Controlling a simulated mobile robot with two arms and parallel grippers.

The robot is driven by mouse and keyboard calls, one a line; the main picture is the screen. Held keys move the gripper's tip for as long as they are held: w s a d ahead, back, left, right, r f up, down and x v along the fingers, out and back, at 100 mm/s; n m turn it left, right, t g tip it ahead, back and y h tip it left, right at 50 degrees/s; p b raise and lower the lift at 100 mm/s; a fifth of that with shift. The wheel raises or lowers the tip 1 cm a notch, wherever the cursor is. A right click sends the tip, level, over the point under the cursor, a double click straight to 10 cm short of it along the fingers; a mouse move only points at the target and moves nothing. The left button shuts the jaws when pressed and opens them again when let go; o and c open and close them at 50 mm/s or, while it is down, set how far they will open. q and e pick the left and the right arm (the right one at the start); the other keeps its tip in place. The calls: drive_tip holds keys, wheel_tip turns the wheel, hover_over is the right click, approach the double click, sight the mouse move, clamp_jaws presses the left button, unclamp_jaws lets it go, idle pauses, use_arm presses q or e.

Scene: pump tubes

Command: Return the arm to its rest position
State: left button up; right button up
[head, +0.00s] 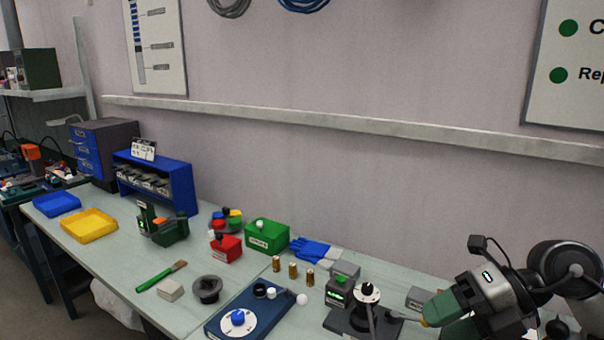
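My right arm comes in from the lower right, with a black joint, a pale link and a green and grey hand. My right gripper (424,321) is at the front of this hand, with a small yellow-orange tip low over the bench. It is beside a black-based device with a white round top (367,292). The fingers are too small and partly hidden to show whether they are open or shut. My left arm and gripper are not in view.
The pale bench (130,262) holds a blue unit with a dial (238,319), brass cylinders (293,270), a green box (267,236), a red box (226,248), a brush (162,277), a yellow tray (89,225) and a blue rack (155,180). A wall rail (350,124) runs behind.

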drive_tip(key=w+a+r+m+t+y, duration=0.1)
drive_tip(key=a+r+m+t+y, duration=0.3)
drive_tip(key=a+m+t+y, duration=0.45)
drive_tip(key=w+d+f+m+t+h, duration=0.1)
drive_tip(key=d+f+m+t+h, duration=0.35)
drive_tip(key=f+m+h, duration=0.4)
drive_tip(key=w+d+f+m+t+h, duration=0.1)
drive_tip(key=d+f+m+t+h, duration=0.4)
drive_tip(key=m+h, duration=0.6)
drive_tip(key=s+f+m+g, duration=0.5)
drive_tip(key=s+f+g, duration=1)
drive_tip(key=s+f, duration=0.55)
wheel_tip(320, 180, down, 24)
drive_tip(key=g, duration=0.2)
drive_tip(key=s+d+f, duration=0.2)
drive_tip(key=s+f, duration=1.4)
drive_tip(key=s, duration=0.1)
drive_tip(key=shift+d+f+g, duration=0.3)
drive_tip(key=shift+f+g, duration=0.1)
